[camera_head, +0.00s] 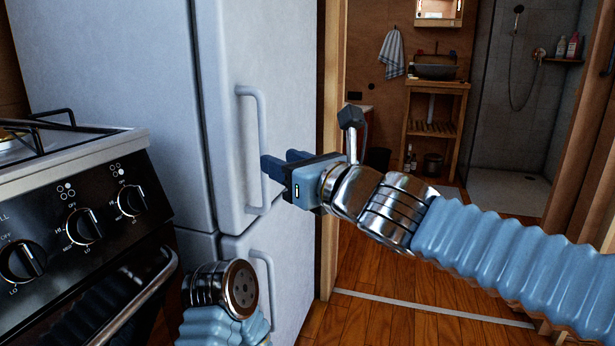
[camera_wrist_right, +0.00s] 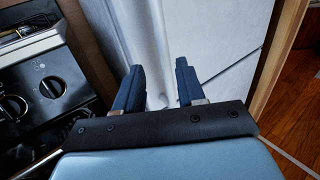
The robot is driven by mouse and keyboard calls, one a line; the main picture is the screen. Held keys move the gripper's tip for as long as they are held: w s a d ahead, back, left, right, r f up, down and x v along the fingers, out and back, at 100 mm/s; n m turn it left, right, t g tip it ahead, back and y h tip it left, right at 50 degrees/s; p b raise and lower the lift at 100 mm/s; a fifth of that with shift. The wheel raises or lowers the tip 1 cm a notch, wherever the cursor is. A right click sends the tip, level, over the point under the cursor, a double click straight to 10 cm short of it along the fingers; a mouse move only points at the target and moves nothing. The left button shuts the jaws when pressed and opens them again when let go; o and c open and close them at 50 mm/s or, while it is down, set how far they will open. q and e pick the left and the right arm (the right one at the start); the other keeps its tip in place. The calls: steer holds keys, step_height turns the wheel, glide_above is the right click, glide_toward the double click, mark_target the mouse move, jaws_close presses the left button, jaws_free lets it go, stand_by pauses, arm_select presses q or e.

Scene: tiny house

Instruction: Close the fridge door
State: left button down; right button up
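The white fridge (camera_head: 125,90) stands left of centre, with its upper door (camera_head: 290,60) facing right. The upper door looks shut or nearly shut; I cannot tell whether a small gap is left at its seam. Its vertical handle (camera_head: 250,120) is near my right gripper (camera_head: 279,163). The right gripper is open, its two dark blue fingers apart and pointing at the door. In the right wrist view the fingers (camera_wrist_right: 157,90) are on either side of a pale vertical shape that looks like the handle; contact is unclear. My left gripper is out of view.
A black stove (camera_head: 90,220) with knobs and an oven handle stands left of the fridge. The fridge's lower door has its own handle (camera_head: 268,280). A doorway right of the fridge opens onto a bathroom with a wooden washstand (camera_head: 435,110). Wooden floor (camera_head: 400,285) is clear there.

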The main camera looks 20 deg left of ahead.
steer(key=v, duration=0.6)
steer(key=shift+w+p, duration=0.1)
steer(key=shift+p, duration=0.2)
